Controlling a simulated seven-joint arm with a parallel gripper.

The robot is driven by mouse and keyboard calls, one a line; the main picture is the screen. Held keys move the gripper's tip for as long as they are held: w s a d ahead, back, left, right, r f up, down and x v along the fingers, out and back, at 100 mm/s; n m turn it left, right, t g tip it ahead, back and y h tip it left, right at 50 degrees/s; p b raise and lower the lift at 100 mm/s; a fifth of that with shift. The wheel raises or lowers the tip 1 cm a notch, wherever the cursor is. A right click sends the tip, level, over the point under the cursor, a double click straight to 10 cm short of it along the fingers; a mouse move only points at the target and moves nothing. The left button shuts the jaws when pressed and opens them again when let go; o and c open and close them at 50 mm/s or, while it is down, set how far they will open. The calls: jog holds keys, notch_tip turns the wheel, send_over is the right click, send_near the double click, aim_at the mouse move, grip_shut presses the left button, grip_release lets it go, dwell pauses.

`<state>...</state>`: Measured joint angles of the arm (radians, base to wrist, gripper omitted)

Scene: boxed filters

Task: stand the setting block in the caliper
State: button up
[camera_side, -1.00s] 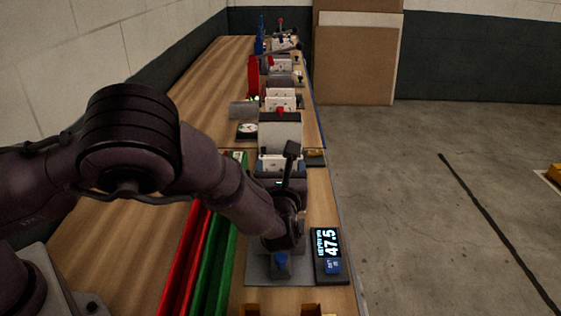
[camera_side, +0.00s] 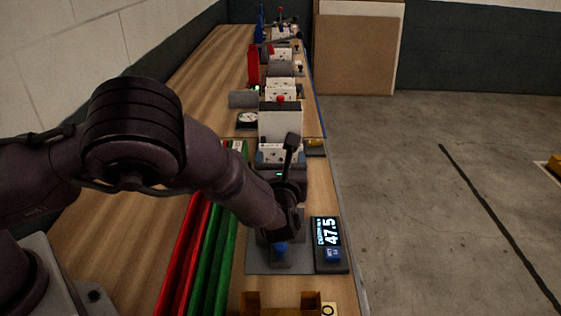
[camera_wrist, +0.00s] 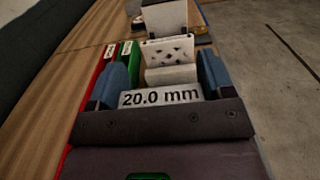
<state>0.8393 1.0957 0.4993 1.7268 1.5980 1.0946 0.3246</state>
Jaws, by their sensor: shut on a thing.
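My gripper (camera_wrist: 163,82) has blue fingers on both sides of a pale setting block (camera_wrist: 160,97) marked "20.0 mm" and is shut on it. In the side view my gripper (camera_side: 279,157) points away from the camera, over the bench. The caliper appears to be the grey-based fixture (camera_side: 262,264) with a blue knob. Its display (camera_side: 328,232) beside it reads 47.5. My arm hides most of the fixture, and its jaws cannot be made out.
Beyond the gripper stand a white spotted piece (camera_wrist: 168,50) and white boxes (camera_side: 280,122). Red (camera_side: 180,255) and green (camera_side: 212,260) rails run along the left. An amber holder (camera_side: 252,301) is at the near edge. Bare wood lies farther left.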

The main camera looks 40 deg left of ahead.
jog(key=shift+f, duration=0.15)
dwell(0.5)
jog(key=shift+f, duration=1.05)
jog(key=shift+f, duration=0.25)
jog(key=shift+f, duration=0.35)
jog(key=shift+f, duration=0.25)
jog(key=shift+f, duration=0.35)
jog(key=shift+f, duration=0.45)
jog(key=shift+f, duration=0.4)
jog(key=shift+f, duration=0.2)
